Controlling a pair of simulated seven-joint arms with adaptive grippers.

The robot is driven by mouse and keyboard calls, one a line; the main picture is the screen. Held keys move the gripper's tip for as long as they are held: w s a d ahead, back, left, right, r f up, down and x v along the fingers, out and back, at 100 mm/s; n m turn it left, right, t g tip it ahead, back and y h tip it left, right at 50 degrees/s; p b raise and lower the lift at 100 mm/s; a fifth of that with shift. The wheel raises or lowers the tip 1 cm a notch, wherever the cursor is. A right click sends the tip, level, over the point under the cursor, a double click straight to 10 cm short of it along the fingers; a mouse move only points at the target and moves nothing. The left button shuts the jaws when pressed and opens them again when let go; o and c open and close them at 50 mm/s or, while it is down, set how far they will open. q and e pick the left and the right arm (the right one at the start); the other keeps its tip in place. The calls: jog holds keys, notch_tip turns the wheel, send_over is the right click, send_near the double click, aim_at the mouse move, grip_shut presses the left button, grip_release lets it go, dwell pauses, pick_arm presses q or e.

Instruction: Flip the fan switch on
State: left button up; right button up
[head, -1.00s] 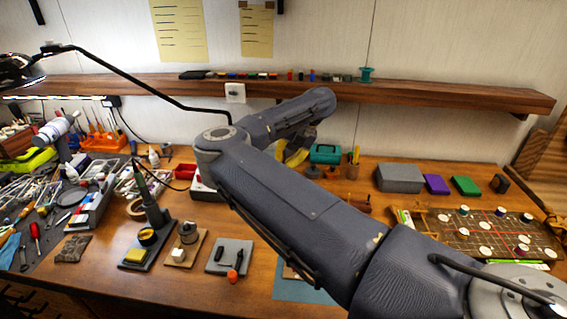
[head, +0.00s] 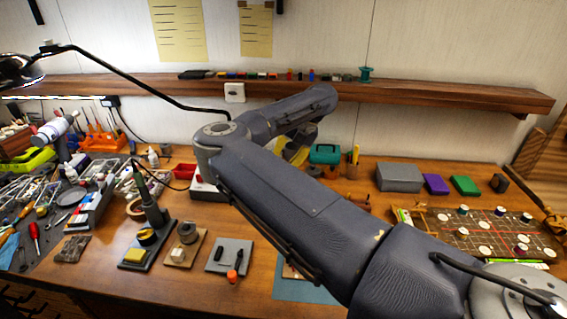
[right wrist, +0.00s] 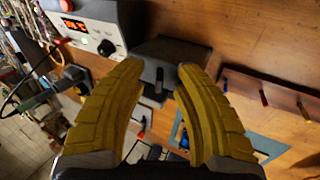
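My right gripper (right wrist: 159,70) is open, with its two yellow fingers spread and nothing between them. Beyond the fingertips, in the right wrist view, is a dark grey box (right wrist: 182,54) with a small upright lever (right wrist: 159,78) on its near side. The lever looks like the fan switch and lines up with the gap between the fingers. I cannot tell its on or off position, or whether a finger touches it. In the head view my right arm crosses the bench and hides the box and most of the gripper. My left gripper is not in view.
A station with a lit red display (right wrist: 79,27) stands left of the box in the right wrist view. In the head view, a wooden shelf (head: 440,93) spans the wall. A soldering iron stand (head: 150,212) and a grey case (head: 400,178) stand on the bench.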

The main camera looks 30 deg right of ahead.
jog(key=v, duration=1.1)
jog(key=shift+d, duration=0.1)
